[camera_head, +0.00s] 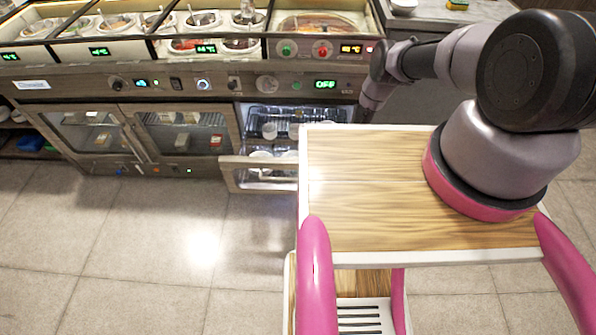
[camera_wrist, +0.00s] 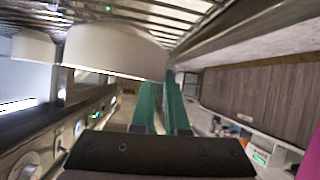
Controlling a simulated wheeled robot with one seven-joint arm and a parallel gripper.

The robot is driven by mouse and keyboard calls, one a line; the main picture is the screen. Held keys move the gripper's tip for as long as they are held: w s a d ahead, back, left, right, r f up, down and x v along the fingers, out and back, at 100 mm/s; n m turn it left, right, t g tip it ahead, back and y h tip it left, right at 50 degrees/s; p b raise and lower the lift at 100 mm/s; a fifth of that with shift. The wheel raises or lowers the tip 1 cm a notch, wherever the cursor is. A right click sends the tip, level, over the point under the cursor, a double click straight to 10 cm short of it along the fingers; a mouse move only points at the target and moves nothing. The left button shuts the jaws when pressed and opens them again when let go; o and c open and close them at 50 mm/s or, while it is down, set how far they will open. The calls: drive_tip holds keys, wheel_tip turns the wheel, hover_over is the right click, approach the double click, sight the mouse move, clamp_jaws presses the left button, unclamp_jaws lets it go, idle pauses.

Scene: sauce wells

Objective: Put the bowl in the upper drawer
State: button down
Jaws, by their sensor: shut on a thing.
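In the wrist view the green fingers of my gripper (camera_wrist: 164,95) are shut on the rim of a white bowl (camera_wrist: 112,47). The bowl is to the left of the fingertips, and its far side is out of sight. In the head view my forearm reaches down past the counter's right end, and my gripper is hidden there. A drawer (camera_head: 257,173) stands pulled out below the counter with white bowls (camera_head: 262,157) in it. Above it is a dark compartment with a wire rack and white vessels (camera_head: 270,131). I cannot tell the held bowl among them.
A second white bowl (camera_wrist: 33,47) is beside the held one in the wrist view. Sauce wells (camera_head: 203,20) line the counter top. Glass cabinet doors (camera_head: 180,135) are to the left. My wooden-topped base is close to the drawer's right side. The floor at left is clear.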

drive_tip(key=shift+d+f, duration=0.1)
drive_tip(key=shift+f, duration=0.5)
drive_tip(key=c, duration=0.9)
unclamp_jaws()
drive_tip(key=v, duration=1.2)
